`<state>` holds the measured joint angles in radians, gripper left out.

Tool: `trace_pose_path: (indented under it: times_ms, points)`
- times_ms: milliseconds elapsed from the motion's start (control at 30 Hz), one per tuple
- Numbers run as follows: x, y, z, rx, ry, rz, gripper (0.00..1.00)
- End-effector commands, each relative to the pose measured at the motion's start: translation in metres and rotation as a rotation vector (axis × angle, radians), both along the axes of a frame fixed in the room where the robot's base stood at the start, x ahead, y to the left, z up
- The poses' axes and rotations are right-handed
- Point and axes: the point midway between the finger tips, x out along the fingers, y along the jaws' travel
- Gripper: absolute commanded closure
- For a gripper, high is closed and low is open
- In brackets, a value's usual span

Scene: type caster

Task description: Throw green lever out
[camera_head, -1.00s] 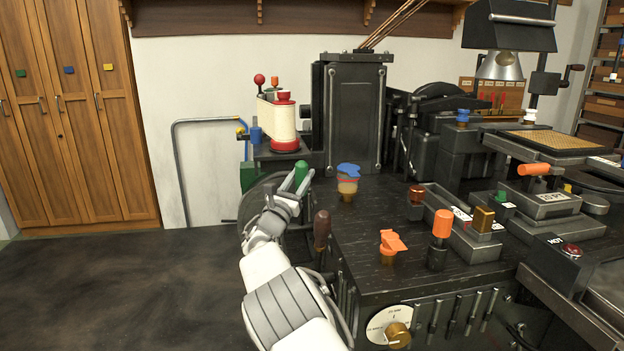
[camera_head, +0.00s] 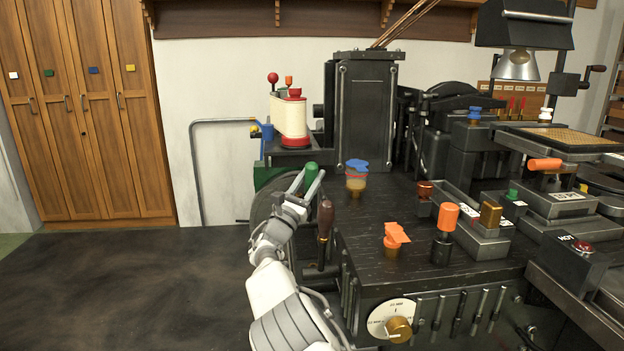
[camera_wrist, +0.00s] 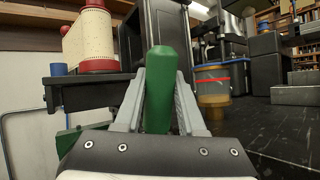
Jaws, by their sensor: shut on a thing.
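The green lever (camera_head: 311,176) has an upright, rounded green handle at the left edge of the black machine. In the wrist view the green lever (camera_wrist: 160,88) stands between the two grey fingers, with its top above the fingertips. My gripper (camera_head: 308,180) is shut on the handle; it also shows in the wrist view (camera_wrist: 160,80). The lower end of the lever is hidden behind my gripper.
A dark brown handle (camera_head: 325,220) stands close to the right of my wrist. A cream spool (camera_head: 290,118) is behind. Floor at left is clear.

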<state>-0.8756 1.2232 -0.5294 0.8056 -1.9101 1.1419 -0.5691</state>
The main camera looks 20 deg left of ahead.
Motion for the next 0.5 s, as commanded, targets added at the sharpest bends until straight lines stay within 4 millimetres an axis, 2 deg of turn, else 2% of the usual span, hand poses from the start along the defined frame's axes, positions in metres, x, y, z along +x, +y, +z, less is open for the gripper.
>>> trace_pose_path:
  times_ms: [367,400,500]
  points:
    - [-0.0014,-0.0010,-0.0044,0.006,0.000,-0.006,1.00]
    - [-0.0014,-0.0011,-0.0046,0.006,0.000,-0.006,0.56]
    - [-0.0012,-0.0009,-0.0041,0.005,0.000,-0.005,0.38]
